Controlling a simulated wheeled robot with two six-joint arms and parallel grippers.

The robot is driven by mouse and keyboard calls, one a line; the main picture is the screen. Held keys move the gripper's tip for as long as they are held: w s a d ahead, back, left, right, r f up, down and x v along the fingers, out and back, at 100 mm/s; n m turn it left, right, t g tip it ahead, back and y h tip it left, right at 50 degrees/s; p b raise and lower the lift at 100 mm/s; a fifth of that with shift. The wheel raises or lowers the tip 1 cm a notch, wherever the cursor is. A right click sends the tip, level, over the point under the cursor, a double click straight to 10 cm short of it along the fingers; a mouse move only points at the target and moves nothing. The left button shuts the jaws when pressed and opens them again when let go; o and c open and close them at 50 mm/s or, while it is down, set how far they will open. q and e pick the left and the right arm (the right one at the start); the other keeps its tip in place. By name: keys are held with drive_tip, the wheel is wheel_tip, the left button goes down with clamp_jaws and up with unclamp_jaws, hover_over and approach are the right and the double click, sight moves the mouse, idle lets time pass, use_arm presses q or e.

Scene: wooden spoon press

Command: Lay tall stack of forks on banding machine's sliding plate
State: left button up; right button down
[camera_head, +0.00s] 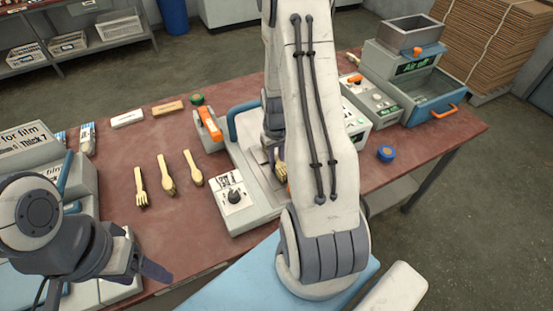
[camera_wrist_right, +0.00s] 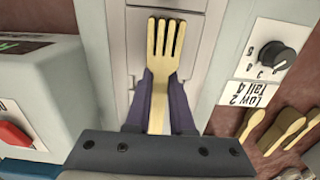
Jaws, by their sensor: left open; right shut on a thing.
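My right gripper (camera_wrist_right: 161,100) is shut on a wooden fork stack (camera_wrist_right: 164,52), with the tines pointing away from the wrist. In the head view the fork stack (camera_head: 281,171) shows partly behind my right arm, at the banding machine (camera_head: 245,155). In the right wrist view it lies over the machine's light grey plate (camera_wrist_right: 198,40). I cannot tell whether it touches the plate. My left gripper (camera_head: 148,268) is open and empty at the lower left, near the table's front edge.
A dial (camera_wrist_right: 278,57) sits beside a "Low 2 Tall 4" label. A blue roll (camera_head: 386,154) stands right of my arm.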

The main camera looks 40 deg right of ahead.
drive_tip(key=shift+f, duration=0.15)
drive_tip(key=c, duration=0.8)
unclamp_jaws()
wheel_tip(320, 180, up, 12)
drive_tip(key=shift+r+b, duration=0.2)
drive_tip(key=shift+b, duration=0.3)
